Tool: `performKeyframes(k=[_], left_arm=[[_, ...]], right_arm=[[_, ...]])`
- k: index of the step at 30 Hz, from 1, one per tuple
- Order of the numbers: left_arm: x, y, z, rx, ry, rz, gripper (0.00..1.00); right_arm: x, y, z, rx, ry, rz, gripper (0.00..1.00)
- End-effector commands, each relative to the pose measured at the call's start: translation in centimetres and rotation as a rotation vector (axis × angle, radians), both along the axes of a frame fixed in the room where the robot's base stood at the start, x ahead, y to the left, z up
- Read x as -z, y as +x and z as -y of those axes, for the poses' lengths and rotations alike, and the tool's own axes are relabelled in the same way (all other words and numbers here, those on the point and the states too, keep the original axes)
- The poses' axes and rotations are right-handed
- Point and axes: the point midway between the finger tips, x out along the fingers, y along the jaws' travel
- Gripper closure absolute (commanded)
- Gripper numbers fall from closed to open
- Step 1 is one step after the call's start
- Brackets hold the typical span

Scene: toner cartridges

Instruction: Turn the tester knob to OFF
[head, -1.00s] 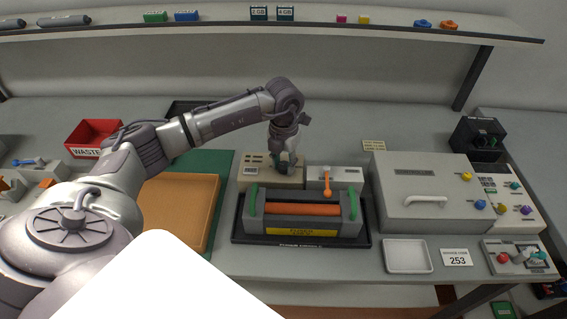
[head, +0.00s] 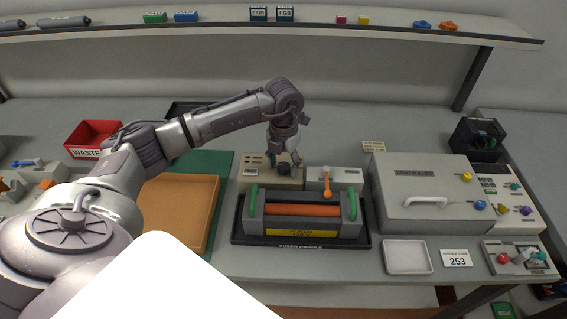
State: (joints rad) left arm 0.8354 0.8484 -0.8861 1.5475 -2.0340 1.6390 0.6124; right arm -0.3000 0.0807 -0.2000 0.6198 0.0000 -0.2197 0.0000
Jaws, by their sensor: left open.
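The tester is most likely the beige box (head: 256,174) behind the fuser unit, with small dark slots and a label on its top left. A dark knob (head: 284,169) shows on its right part, below my left gripper (head: 287,164). My left gripper points down over the knob with its fingers apart, one to either side. The knob's pointer and any OFF mark are too small to read, and the fingers partly hide it. I cannot tell whether the fingers touch the knob. My right gripper is not in view.
In front stands the fuser unit (head: 302,210) with an orange roller and green handles, on a black tray (head: 301,242). A grey box with an orange lever (head: 327,184) stands right of the tester. An orange tray (head: 178,205) lies left. A large lidded case (head: 428,187) stands right.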

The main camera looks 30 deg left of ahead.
Motion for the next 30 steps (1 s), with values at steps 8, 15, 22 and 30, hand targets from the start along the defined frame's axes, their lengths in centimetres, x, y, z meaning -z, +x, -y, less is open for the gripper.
performKeyframes(k=[8,15,22,30], left_arm=[[-2.8,0.1,0.0,0.001,0.000,0.004,0.40],[-8.0,0.1,0.0,0.001,0.000,0.005,0.40],[-11.3,0.1,0.0,-0.001,-0.001,0.002,0.40],[-12.0,0.0,0.0,0.000,0.000,0.000,0.40]], right_arm=[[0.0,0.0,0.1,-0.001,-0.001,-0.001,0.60],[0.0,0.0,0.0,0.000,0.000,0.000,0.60],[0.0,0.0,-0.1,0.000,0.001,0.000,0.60],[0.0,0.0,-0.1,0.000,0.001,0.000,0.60]])
